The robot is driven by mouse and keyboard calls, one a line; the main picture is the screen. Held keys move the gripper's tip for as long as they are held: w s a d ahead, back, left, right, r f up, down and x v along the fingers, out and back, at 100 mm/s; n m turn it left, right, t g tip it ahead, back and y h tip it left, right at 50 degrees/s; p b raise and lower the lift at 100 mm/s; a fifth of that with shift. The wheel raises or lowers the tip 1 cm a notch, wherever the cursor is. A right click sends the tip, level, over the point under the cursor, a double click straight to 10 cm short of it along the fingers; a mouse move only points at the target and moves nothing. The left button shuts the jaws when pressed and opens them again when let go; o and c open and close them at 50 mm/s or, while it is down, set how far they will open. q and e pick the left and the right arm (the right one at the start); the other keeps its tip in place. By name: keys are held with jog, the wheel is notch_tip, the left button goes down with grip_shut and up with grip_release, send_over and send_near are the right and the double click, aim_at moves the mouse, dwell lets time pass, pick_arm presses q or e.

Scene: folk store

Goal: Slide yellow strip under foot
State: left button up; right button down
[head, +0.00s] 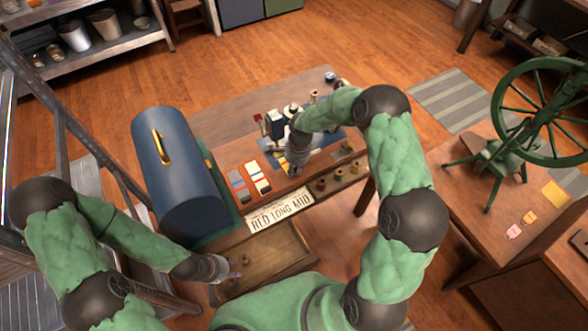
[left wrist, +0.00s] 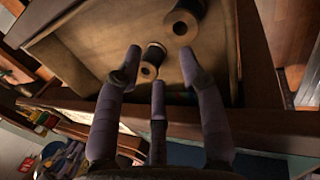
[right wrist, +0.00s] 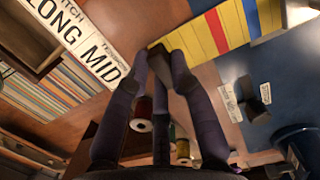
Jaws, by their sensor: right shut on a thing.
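The yellow strip (right wrist: 205,40), with red and blue bands, lies on the wooden work table in the right wrist view. My right gripper (right wrist: 160,56) is shut on its near edge; in the head view this gripper (head: 294,168) is low over the table, in front of the dark machine parts (head: 277,124). The foot cannot be made out in any view; my right arm and gripper cover part of that area. My left gripper (head: 232,268) is over an open wooden drawer (head: 290,262). In the left wrist view its fingers (left wrist: 155,72) are spread, near a dark spool (left wrist: 152,60).
A blue rounded case (head: 178,170) with a yellow handle stands left of the work area. Small spools (head: 338,171) sit right of the gripper. A green spinning wheel (head: 500,150) stands at right.

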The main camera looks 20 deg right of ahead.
jog(key=c, duration=1)
grip_release()
notch_tip(320, 180, up, 12)
jog(key=d, duration=0.1)
jog(key=shift+d, duration=0.25)
jog(key=shift+w, duration=0.1)
